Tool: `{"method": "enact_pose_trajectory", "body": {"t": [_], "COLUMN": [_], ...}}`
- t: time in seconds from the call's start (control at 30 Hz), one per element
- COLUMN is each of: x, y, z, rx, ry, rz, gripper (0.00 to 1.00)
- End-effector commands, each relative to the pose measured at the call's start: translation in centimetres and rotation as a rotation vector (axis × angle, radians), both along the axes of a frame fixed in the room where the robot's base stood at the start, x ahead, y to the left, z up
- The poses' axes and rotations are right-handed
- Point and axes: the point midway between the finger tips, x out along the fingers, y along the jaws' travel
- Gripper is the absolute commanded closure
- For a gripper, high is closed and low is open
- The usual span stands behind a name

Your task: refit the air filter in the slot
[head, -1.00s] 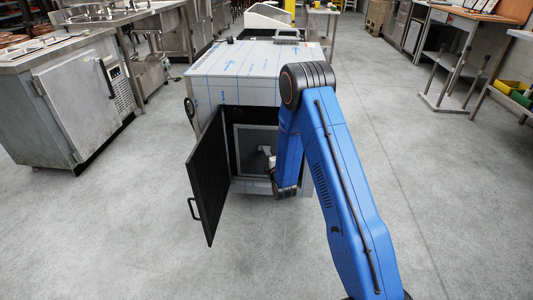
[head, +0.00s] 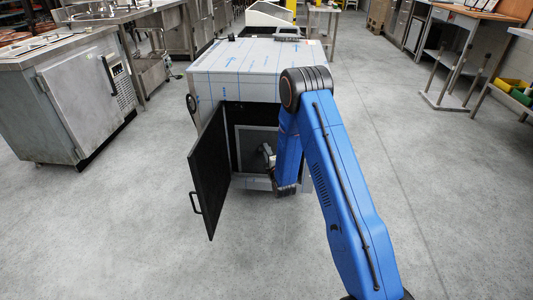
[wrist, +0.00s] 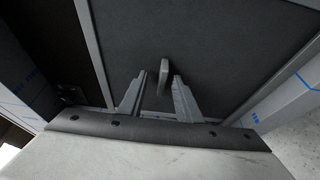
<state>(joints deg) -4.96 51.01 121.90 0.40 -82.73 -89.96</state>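The air filter is a dark panel (wrist: 225,45) in a thin grey frame, with a small grey grip tab (wrist: 164,74) standing out from its face. In the head view the filter (head: 246,142) stands upright in the cabinet's front opening; how deep it sits is unclear. My gripper (wrist: 160,88) is open and empty, with its two fingers pointing at the panel. The near end of the tab shows between the fingertips, with a gap on each side. In the head view my gripper (head: 268,154) is small and partly hidden by my blue arm.
The cabinet (head: 240,70) has blue-marked film on its panels. Its black door (head: 208,170) hangs open to the left, handle outward. Steel kitchen units (head: 75,95) stand at the left and a table (head: 470,45) at the right. The grey floor in front is clear.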

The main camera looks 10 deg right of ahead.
Motion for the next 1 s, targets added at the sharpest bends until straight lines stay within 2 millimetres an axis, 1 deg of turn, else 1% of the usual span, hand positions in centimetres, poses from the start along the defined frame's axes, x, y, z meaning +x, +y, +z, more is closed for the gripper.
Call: {"method": "enact_pose_trajectory", "body": {"t": [0.23, 0.37, 0.47, 1.0], "x": [-0.1, -1.1, -2.6, -13.2], "y": [0.0, -0.1, -0.2, -1.1], "z": [-0.1, -0.1, -0.1, -0.1], "rx": [0.000, 0.000, 0.000, 0.000], "ry": [0.001, 0.002, 0.003, 0.003], "rz": [0.000, 0.000, 0.000, 0.000], "gripper": [0.69, 0.69, 0.69, 0.69]}}
